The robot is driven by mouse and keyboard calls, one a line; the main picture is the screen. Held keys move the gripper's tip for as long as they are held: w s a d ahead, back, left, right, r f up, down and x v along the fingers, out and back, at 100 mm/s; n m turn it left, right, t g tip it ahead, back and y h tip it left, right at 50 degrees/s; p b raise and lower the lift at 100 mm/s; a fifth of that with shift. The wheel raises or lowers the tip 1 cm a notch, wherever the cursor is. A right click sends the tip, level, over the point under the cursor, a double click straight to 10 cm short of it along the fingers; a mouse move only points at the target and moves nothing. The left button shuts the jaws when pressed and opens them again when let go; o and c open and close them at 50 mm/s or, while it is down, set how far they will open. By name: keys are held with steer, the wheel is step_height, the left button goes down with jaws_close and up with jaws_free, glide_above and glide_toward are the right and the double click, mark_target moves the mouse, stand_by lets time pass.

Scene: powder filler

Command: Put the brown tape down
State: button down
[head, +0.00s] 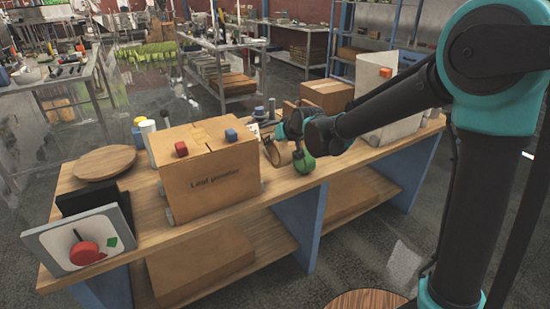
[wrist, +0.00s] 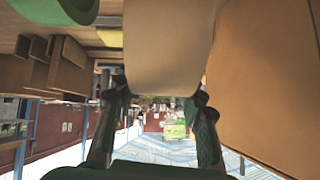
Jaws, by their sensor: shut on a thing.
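My gripper (head: 293,140) is at the bench, just right of the large cardboard box. The brown tape (head: 274,152) is at its left side, partly hidden by my gripper. In the wrist view the brown tape (wrist: 168,50) fills the space between the two fingertips (wrist: 160,93), and my gripper is shut on it. I cannot tell whether the tape touches the bench top (head: 228,226). A green tape roll (head: 305,165) is just right of the brown tape near the bench's front edge. It also shows at the wrist view's top left (wrist: 62,9).
A round wooden board (head: 104,162) lies at the left. A white bin (head: 385,115) stands right, behind my arm. Some bench top near the front edge is clear.

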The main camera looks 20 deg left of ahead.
mark_target(285, 151)
steer(key=shift+f, duration=3.25)
steer(key=c, duration=0.9)
jaws_free()
steer(key=shift+f, duration=0.1)
steer(key=v, duration=1.2)
